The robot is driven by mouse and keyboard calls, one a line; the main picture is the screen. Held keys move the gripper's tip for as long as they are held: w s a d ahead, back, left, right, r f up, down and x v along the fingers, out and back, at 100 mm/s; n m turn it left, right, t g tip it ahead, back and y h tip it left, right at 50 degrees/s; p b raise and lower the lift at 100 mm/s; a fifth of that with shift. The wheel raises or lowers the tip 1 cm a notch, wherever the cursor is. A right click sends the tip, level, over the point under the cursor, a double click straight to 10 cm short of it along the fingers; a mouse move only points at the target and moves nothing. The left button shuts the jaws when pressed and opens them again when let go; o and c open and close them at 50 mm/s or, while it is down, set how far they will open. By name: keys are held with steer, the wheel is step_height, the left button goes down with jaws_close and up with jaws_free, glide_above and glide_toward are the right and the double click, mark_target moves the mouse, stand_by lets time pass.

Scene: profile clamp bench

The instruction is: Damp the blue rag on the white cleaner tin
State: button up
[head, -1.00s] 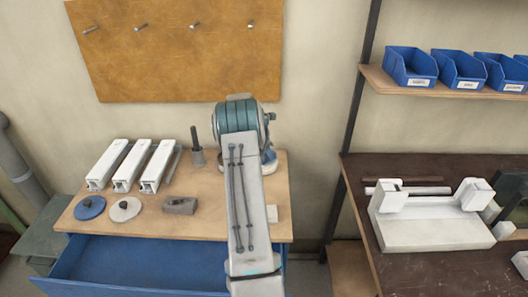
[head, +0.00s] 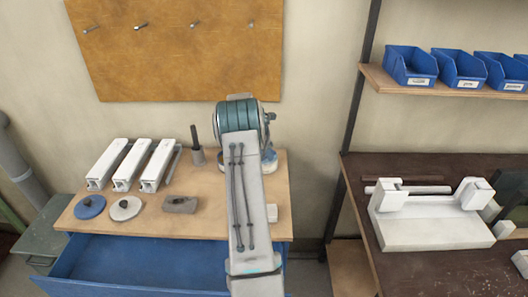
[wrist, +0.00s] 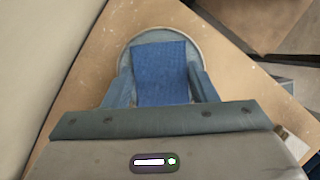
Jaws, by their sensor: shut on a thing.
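The blue rag (wrist: 160,72) is between the two fingers of my gripper (wrist: 161,84) in the wrist view, and the gripper is shut on it. The round white cleaner tin (wrist: 150,31) shows as a pale rim with a grey-blue inside, just beyond and under the rag. I cannot tell whether the rag touches it. In the head view my arm hides the gripper and the rag.
The wooden bench (head: 215,222) also bears white profile clamps (head: 130,165), a blue disc (head: 90,207), a white disc (head: 125,208) and a grey block (head: 180,204). A blue drawer (head: 140,265) stands open below. A dark bench (head: 355,215) is at the right.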

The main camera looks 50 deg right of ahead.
steer(key=shift+r+p, duration=2.35)
steer(key=shift+r, duration=1.1)
